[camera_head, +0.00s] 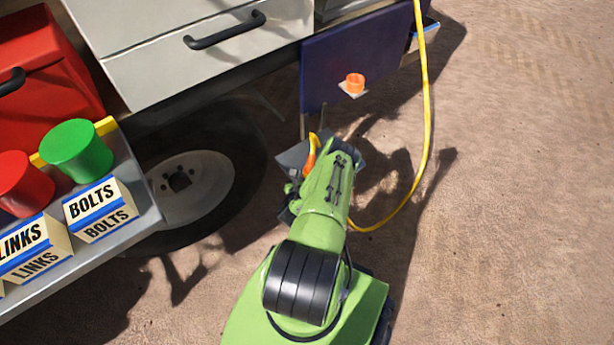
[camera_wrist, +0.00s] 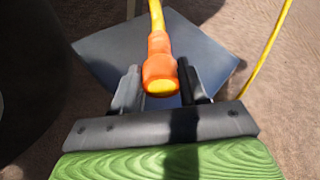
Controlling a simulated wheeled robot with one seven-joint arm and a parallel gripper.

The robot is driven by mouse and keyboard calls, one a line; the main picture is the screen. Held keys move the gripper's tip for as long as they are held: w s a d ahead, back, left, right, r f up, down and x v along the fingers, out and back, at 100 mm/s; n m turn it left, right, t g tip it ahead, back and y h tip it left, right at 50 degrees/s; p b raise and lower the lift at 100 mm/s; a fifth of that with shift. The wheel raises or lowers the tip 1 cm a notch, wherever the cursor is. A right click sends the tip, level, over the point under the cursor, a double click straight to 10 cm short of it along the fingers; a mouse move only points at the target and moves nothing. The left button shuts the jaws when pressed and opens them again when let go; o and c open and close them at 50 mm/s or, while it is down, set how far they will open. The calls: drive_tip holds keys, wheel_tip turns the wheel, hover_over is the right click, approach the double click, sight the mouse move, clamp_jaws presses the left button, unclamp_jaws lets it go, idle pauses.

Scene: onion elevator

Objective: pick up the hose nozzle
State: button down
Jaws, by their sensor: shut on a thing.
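The hose nozzle (camera_wrist: 159,68) is orange with a yellow end, and a yellow hose (camera_wrist: 156,14) runs from its far end. My gripper (camera_wrist: 161,84) is shut on the nozzle, with one dark finger on each side of it in the wrist view. In the head view, a little of the orange nozzle (camera_head: 311,153) shows beyond my green arm, which hides most of my gripper. A grey-blue plate (camera_wrist: 100,52) lies behind and below the nozzle in the wrist view.
A dark blue panel (camera_head: 336,58) with an orange ring holder (camera_head: 355,83) stands beyond my arm. The yellow hose loops over the ground at right. A vehicle wheel (camera_head: 192,185) and a shelf with red and green cups (camera_head: 77,150) are at left. Open ground (camera_head: 520,200) lies right.

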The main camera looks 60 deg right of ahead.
wheel_tip(320, 180, up, 25)
drive_tip(key=p, duration=0.9)
drive_tip(key=shift+f, duration=0.15)
